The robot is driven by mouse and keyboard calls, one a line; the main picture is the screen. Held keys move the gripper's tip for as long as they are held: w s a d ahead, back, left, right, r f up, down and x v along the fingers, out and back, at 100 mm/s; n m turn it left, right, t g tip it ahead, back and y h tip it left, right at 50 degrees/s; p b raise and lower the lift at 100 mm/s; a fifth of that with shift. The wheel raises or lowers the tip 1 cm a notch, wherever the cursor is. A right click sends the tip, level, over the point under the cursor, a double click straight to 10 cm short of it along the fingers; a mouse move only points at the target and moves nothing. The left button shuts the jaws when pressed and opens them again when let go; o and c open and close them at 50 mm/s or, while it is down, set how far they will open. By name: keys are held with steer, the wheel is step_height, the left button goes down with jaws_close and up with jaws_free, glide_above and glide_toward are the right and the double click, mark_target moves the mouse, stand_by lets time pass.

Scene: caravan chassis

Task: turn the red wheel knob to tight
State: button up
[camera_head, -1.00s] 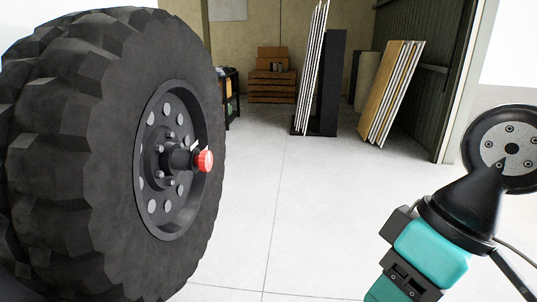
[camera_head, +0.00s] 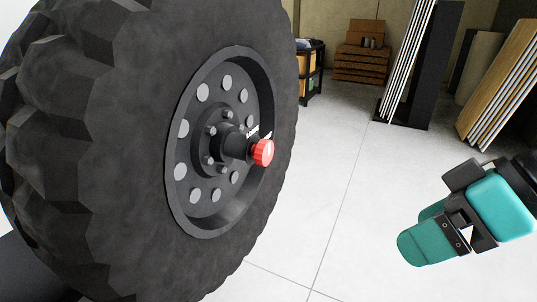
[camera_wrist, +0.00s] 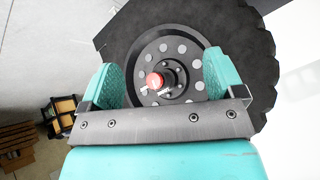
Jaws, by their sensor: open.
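The red knob (camera_head: 262,152) sits on the end of the black hub at the centre of the wheel (camera_head: 110,130). A small white mark or lettering shows beside the knob on the hub, too small to read. In the wrist view the red knob (camera_wrist: 155,81) lies between my two teal fingers, farther off, with the wheel rim (camera_wrist: 170,40) behind it. My gripper (camera_head: 428,232) is at the lower right of the head view, open and empty, well apart from the knob. In the wrist view my gripper (camera_wrist: 162,85) has its fingers spread wide.
The pale tiled floor (camera_head: 330,200) is clear between the wheel and my gripper. A black shelf cart (camera_head: 310,70) and stacked brown boxes (camera_head: 362,62) stand at the back. Panels (camera_head: 505,85) lean at the back right.

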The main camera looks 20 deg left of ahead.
steer(key=w+a+f+n+y+b, duration=0.35)
steer(key=w+a+n+y, duration=0.25)
steer(key=w+a, duration=0.45)
steer(key=n+t+y, duration=0.1)
steer(key=n+y, duration=0.1)
steer(key=y, duration=0.2)
glide_toward(269, 154)
steer(key=a+p, duration=0.2)
steer(key=a, duration=0.3)
steer(key=a+p, duration=0.3)
steer(key=a, duration=0.2)
steer(key=shift+w+f+p, duration=0.1)
steer(key=shift+w+p, duration=0.15)
steer(key=shift+p, duration=0.05)
steer(key=shift+w+a+f, duration=0.1)
steer(key=shift+a, duration=0.45)
steer(key=c, duration=0.9)
steer(key=shift+c, duration=0.2)
